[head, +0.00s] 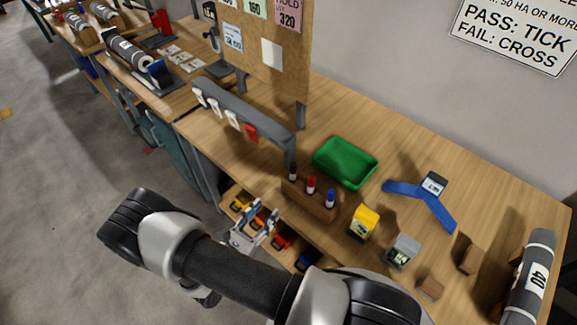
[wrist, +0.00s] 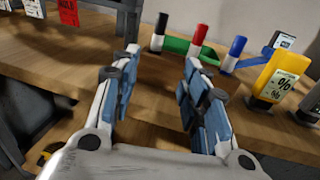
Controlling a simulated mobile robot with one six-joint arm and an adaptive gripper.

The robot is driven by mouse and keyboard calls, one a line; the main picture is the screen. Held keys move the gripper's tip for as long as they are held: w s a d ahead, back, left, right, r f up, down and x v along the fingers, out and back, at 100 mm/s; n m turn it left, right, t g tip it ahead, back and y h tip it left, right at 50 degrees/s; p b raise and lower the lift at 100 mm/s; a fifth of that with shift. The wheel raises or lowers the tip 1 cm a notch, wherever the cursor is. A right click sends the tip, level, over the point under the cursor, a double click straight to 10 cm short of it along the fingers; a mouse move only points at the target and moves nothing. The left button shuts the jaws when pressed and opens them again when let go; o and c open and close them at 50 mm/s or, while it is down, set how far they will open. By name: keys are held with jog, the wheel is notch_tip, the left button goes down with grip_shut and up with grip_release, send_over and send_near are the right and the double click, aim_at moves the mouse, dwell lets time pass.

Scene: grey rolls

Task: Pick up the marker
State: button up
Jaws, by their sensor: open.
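Three markers stand upright in a row in a wooden block (head: 318,206) near the bench's front edge. They are a black marker (head: 292,172), a red marker (head: 311,184) and a blue marker (head: 330,198). In the wrist view the black marker (wrist: 158,32) shows ahead between the fingers, the red marker (wrist: 197,42) is just right of it, and the blue marker (wrist: 232,54) is farther right. My gripper (wrist: 161,58) is open and empty, with its fingers short of the markers.
A green tray (head: 345,162) lies behind the block. A grey rail (head: 240,112) with tags stands at left. Coloured items sit on a shelf below.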

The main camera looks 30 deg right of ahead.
aim_at(291, 176)
jog(key=b+x, duration=0.2)
jog(key=x, duration=1.5)
jog(key=shift+w+f, duration=0.15)
jog(key=shift+w, duration=0.15)
grip_shut()
